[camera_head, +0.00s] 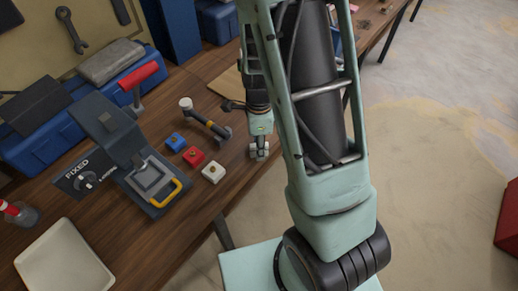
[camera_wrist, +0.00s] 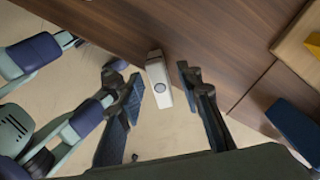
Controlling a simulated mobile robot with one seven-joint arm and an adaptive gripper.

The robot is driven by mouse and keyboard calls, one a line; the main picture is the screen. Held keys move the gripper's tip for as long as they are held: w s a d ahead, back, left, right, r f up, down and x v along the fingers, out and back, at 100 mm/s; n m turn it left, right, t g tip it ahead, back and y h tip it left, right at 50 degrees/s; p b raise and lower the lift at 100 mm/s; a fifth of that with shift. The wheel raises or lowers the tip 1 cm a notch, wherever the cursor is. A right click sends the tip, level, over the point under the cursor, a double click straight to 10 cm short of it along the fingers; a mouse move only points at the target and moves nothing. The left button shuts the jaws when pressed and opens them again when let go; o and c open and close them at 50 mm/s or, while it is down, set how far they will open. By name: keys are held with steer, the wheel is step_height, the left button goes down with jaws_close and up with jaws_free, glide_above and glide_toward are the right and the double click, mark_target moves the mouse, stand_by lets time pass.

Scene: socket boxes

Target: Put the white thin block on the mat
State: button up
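A white thin block (camera_wrist: 158,84) with a grey round spot shows in the wrist view at the table's edge, partly against the floor. My gripper (camera_wrist: 160,92) is open, with one finger on each side of the block and a visible gap to each. In the head view my gripper (camera_head: 259,150) points down at the table's front edge, with something pale between its fingers. A flat tan board (camera_wrist: 297,42) lies at the upper right of the wrist view and partly behind my arm in the head view (camera_head: 229,85). I cannot tell whether it is the mat.
Small blue (camera_head: 175,142), red (camera_head: 193,157) and white (camera_head: 213,172) knobbed blocks stand left of my gripper. A dark device with a yellow handle (camera_head: 168,193), a white tray (camera_head: 62,262) and a blue toolbox (camera_head: 45,145) are further left. Bare table lies between blocks and gripper.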

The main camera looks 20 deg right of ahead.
jaws_close()
